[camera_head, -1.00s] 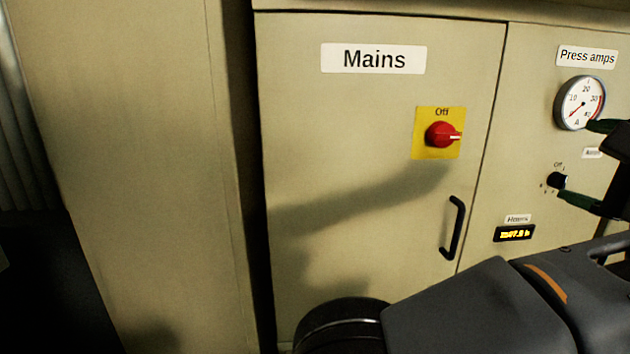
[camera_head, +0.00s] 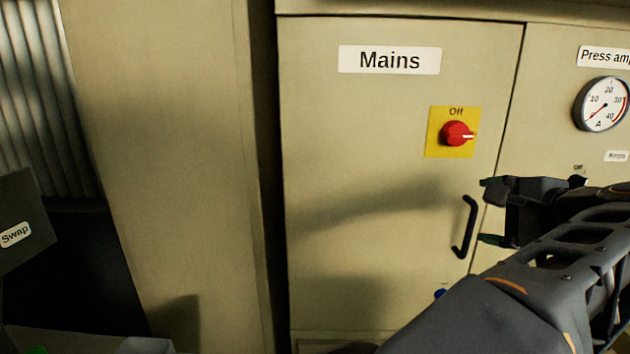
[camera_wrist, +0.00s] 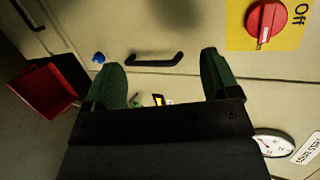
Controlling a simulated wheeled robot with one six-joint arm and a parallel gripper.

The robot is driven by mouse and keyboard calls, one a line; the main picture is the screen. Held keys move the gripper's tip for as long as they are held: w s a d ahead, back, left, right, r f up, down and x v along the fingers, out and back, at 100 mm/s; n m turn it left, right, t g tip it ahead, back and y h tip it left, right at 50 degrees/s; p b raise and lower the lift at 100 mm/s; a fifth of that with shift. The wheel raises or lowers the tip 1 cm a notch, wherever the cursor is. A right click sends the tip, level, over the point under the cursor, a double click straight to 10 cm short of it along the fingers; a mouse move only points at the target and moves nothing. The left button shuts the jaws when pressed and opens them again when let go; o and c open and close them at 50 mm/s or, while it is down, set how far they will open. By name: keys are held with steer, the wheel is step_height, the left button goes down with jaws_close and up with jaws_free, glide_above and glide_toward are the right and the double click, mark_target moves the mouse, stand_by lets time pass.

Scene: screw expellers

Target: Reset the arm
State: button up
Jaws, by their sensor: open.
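My gripper (camera_head: 484,211) is open and empty in the head view, in front of the cabinet near the black door handle (camera_head: 465,227). Its dark arm reaches in from the lower right. In the wrist view the two green fingertips of my gripper (camera_wrist: 162,78) stand wide apart with nothing gripped. The black handle (camera_wrist: 155,60) shows beyond and between them, apart from the fingers. A small white and yellow thing between the fingers is too small to tell.
The cabinet door (camera_head: 340,130) bears a red rotary switch (camera_head: 456,133) on a yellow plate. A round gauge (camera_head: 602,104) is at the right. A "Swap" sign (camera_head: 16,234) stands at the left. A red bin (camera_wrist: 42,90) and a blue knob (camera_wrist: 99,57) show in the wrist view.

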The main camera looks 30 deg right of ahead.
steer(key=w+a+f+n+g+y, duration=0.55)
steer(key=w+a+f+n, duration=0.45)
steer(key=w+a+f, duration=0.45)
steer(key=s+a+f+n+g+h, duration=0.2)
steer(key=s+a+f+n+g, duration=0.1)
steer(key=a+f+n, duration=1)
steer(key=a+f, duration=0.1)
steer(key=a, duration=0.1)
steer(key=shift+a+g, duration=0.35)
steer(key=shift+a, duration=0.05)
steer(key=shift+c, duration=0.5)
